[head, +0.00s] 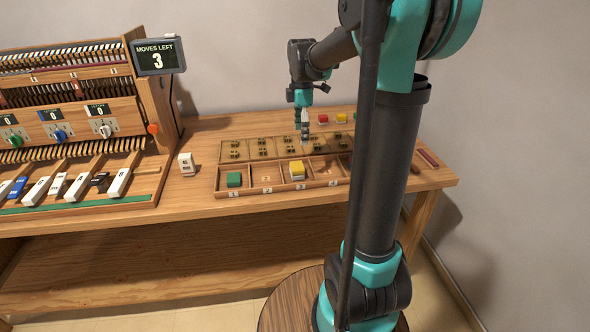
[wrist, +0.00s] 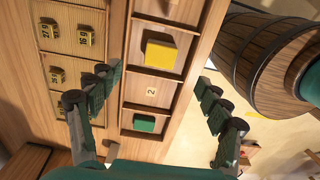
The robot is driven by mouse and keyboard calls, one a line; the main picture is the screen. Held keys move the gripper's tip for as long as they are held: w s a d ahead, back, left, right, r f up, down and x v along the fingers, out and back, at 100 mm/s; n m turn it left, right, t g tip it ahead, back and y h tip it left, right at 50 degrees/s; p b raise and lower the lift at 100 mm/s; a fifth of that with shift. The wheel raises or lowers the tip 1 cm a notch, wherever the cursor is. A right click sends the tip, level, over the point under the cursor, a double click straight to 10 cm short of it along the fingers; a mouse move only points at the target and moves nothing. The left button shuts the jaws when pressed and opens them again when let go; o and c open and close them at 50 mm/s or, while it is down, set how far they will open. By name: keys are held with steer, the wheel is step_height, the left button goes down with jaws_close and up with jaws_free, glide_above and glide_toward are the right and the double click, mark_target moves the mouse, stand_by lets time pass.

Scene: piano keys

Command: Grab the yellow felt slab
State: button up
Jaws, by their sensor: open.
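A yellow felt slab (head: 297,168) sits in compartment 3 of the wooden tray (head: 264,189). In the wrist view the yellow slab (wrist: 161,55) lies beyond the fingertips, toward the top of the picture. A green slab (head: 234,179) lies in compartment 1; it also shows in the wrist view (wrist: 144,124). My gripper (head: 305,133) is above the tray area behind the slab. In the wrist view my gripper (wrist: 155,85) has its fingers spread wide, with nothing held between them. The yellow slab is apart from both fingers.
A partitioned board with small numbered brass pieces (wrist: 86,35) lies behind the tray. Red (head: 323,119) and yellow (head: 341,117) blocks sit farther back. A small white block (head: 186,164) stands left of the tray, near the keyboard mechanism (head: 80,130). A display (head: 158,56) reads "MOVES LEFT 3".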

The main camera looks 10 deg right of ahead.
glide_above(300, 165)
steer(key=f, duration=0.6)
steer(key=shift+w+d+f, duration=0.15)
steer(key=shift+d+f, duration=0.05)
steer(key=shift+d, duration=0.05)
steer(key=shift+s+a+f, duration=0.1)
steer(key=shift+f, duration=1.25)
steer(key=shift+s+a+f, duration=0.1)
steer(key=shift+f, duration=1.25)
steer(key=c, duration=0.9)
steer(key=shift+r, duration=0.1)
steer(key=shift+c, duration=0.2)
